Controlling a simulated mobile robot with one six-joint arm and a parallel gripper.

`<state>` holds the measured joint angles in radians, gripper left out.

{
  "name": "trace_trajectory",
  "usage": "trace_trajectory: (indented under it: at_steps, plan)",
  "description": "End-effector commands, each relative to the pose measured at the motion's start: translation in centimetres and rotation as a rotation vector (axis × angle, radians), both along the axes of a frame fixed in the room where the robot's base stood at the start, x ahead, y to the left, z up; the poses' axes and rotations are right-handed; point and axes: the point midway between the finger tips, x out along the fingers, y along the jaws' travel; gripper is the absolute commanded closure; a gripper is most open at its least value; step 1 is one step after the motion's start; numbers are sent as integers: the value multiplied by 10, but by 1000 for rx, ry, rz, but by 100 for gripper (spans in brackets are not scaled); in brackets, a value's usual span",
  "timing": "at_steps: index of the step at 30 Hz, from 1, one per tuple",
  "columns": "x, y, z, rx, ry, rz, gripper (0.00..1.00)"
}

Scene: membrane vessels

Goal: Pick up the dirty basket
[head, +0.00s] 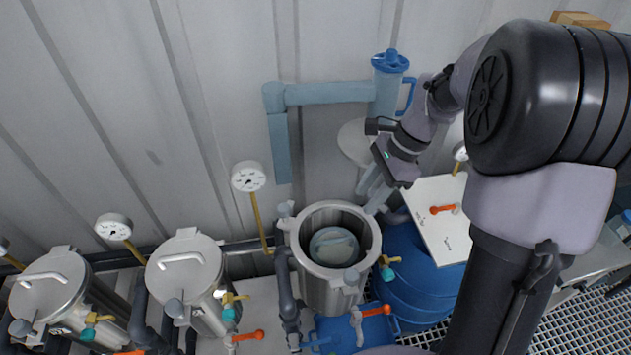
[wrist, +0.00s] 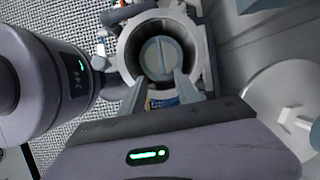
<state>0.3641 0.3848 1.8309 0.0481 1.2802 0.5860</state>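An open steel vessel (head: 310,286) stands in the middle of the head view; its rim shows in the wrist view (wrist: 122,58). Inside it, below the rim, sits a round grey-green basket (head: 334,248) with a bar across its top, also seen in the wrist view (wrist: 161,58). I cannot make out dirt on it. Its lower part is hidden by the vessel wall. My gripper (head: 368,198) is at the right of the vessel, near the rim. In the wrist view its two fingers (wrist: 161,88) are spread apart with nothing between them.
Two lidded vessels (head: 188,262) (head: 55,285) with gauges stand to the left. A round lid (head: 352,138) lies behind my gripper. Pipes and valves flank the open vessel.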

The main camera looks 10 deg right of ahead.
Motion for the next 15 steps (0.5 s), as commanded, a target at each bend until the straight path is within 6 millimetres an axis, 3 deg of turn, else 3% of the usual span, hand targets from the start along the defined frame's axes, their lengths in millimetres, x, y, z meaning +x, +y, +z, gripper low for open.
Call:
trace_trajectory:
  at_steps: [4, 12, 15]
  plan:
    - [4, -2, -24, 19, 36, -42, 62]
    - [4, 30, -100, 18, 35, -39, 62]
    - [4, 37, -117, 18, 34, -39, 62]
